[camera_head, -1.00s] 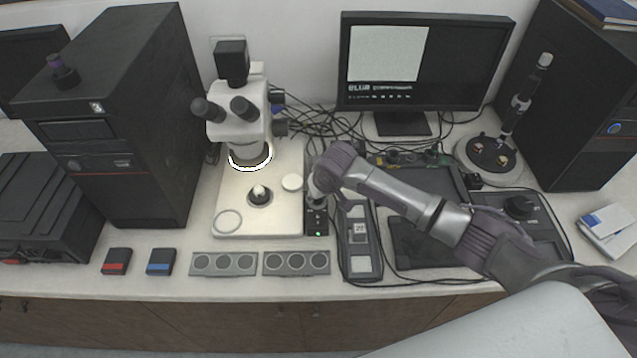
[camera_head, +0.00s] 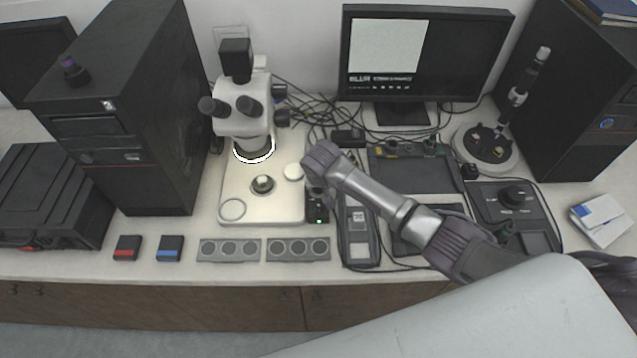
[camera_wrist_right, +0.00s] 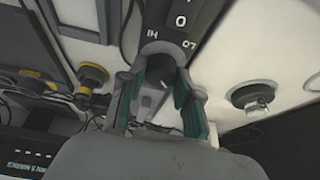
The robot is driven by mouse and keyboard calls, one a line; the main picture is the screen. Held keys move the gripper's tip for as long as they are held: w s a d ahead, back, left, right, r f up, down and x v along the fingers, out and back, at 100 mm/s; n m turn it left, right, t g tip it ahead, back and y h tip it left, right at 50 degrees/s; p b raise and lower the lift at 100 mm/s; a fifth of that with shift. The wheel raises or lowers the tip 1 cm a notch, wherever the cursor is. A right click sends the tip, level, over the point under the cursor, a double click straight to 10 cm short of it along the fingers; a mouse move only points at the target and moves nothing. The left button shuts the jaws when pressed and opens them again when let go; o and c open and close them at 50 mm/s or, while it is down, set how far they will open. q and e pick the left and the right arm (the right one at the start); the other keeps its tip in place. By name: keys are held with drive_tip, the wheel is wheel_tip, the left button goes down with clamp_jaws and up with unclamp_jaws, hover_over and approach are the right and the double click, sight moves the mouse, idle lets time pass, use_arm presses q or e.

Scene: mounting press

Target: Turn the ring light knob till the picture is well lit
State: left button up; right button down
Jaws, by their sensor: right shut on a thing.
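The ring light (camera_head: 254,156) glows white under the microscope (camera_head: 242,105) in the head view. Its control box (camera_head: 318,211), dark with a green lamp, stands at the right edge of the microscope base. My right gripper (camera_head: 314,184) reaches down over this box and hides its knob in the head view. In the right wrist view, the knob (camera_wrist_right: 157,58) sits between the teal-padded fingers of my right gripper (camera_wrist_right: 160,82), with HI and LO marks beside it. The gripper is shut on the knob. The monitor picture (camera_head: 388,48) is a pale, almost even grey-white pane. My left gripper is out of view.
A grey-black device (camera_head: 357,232) stands close to the right of the control box, with cables around it. Two grey well plates (camera_head: 229,250) (camera_head: 298,249) lie in front of the microscope. A dark computer tower (camera_head: 120,120) stands to the left.

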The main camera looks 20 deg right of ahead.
drive_tip(key=c, duration=0.8)
unclamp_jaws()
drive_tip(key=v, duration=1.2)
idle(0.6)
